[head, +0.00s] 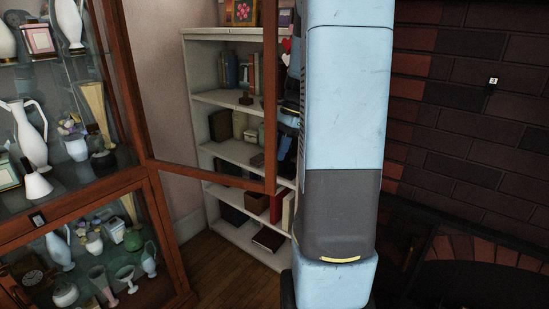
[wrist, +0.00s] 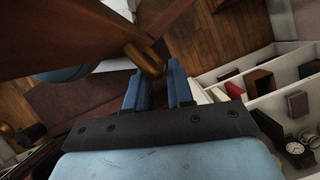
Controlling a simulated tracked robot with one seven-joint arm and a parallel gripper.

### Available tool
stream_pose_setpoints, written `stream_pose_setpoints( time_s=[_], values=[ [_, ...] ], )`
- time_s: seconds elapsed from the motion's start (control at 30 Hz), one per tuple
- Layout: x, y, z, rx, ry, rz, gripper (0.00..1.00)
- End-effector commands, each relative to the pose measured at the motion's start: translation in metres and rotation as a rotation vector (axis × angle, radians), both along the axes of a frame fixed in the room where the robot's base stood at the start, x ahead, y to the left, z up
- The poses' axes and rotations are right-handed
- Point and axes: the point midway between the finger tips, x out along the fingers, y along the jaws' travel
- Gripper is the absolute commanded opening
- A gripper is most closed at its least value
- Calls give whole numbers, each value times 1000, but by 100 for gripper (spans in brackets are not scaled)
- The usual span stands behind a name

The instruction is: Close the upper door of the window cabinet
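The window cabinet (head: 132,183) stands at the left of the head view, with vases and ornaments behind glass. Its upper door (head: 207,174) is swung open, a brown wooden frame with glass, reaching right towards my arm. The lower door (head: 168,236) looks shut. In the wrist view, the upper door's brown frame (wrist: 75,35) crosses the upper left, with a brass-coloured handle (wrist: 146,58) on it. My gripper (wrist: 155,78) is open, its two blue fingers apart. The handle is just beyond the fingers, nearer the left one; I cannot tell whether they touch. My arm hides the gripper in the head view.
A white bookshelf (head: 232,100) with books and boxes stands behind the open door; it also shows at the right of the wrist view (wrist: 255,68). A dark brick fireplace wall (head: 465,120) is at the right. Some wooden floor (head: 228,262) is clear before the bookshelf.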

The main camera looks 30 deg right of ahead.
Motion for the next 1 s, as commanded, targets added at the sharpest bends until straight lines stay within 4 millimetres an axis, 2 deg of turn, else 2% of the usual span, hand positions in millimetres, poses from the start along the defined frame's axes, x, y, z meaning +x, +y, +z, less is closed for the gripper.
stream_pose_setpoints(
  time_s=[0.2,0.57,0.83,1.0],
  values=[
    [0,9,-20,1,0,1,22],
    [0,11,-24,0,-1,1,22],
    [0,11,-24,0,-1,1,0],
    [0,11,-24,0,-1,1,0]
  ],
)
